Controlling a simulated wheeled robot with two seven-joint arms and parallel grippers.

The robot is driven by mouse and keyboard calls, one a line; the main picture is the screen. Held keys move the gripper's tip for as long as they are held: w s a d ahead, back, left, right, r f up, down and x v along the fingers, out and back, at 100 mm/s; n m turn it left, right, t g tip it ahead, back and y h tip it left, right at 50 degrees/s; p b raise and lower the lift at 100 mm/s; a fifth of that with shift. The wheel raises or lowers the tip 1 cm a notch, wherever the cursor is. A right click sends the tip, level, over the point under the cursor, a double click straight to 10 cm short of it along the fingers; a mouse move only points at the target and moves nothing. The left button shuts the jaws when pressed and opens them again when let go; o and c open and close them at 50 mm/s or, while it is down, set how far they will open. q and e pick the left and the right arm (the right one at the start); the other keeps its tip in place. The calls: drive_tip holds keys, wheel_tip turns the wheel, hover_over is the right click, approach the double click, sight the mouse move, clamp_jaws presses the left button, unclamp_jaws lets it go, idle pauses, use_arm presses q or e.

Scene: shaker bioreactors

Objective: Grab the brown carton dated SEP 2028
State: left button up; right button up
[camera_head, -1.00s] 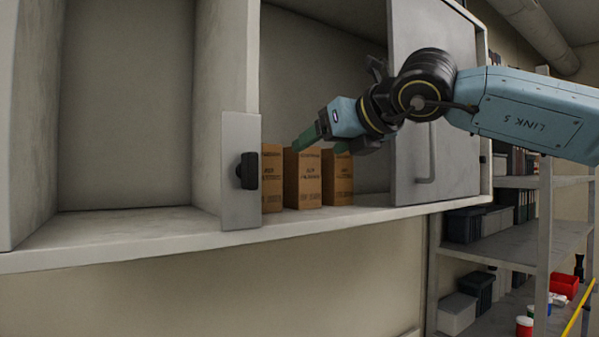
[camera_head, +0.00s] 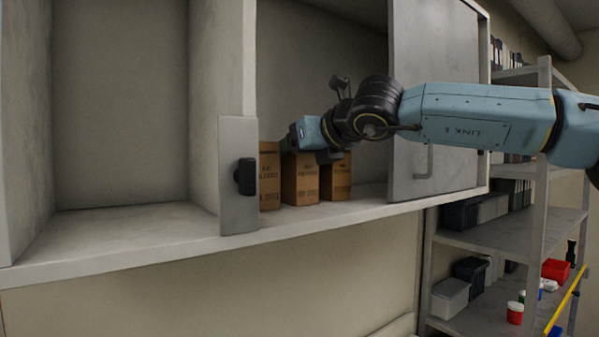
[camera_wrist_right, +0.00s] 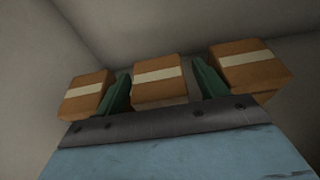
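Three brown cartons stand side by side in the open wall cabinet: a left carton (camera_head: 269,178), a middle carton (camera_head: 299,180) and a right carton (camera_head: 337,180). Their printed dates are too small to read. The right wrist view shows the tops of the left carton (camera_wrist_right: 87,92), middle carton (camera_wrist_right: 160,80) and right carton (camera_wrist_right: 248,66), each with a pale tape strip. My right gripper (camera_wrist_right: 163,92) is open, its green fingers in the gaps either side of the middle carton, with no clear grip on it. In the head view it partly hides the carton tops. My left gripper is out of view.
A sliding door panel with a dark knob (camera_head: 244,177) partly covers the left carton. Another door panel with a handle (camera_head: 432,110) stands right of the cartons. The left cabinet bay is empty. A shelf rack (camera_head: 500,237) with bins stands at the right.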

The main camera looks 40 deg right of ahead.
drive_tip(key=c, duration=1.1)
drive_tip(key=shift+o, duration=0.2)
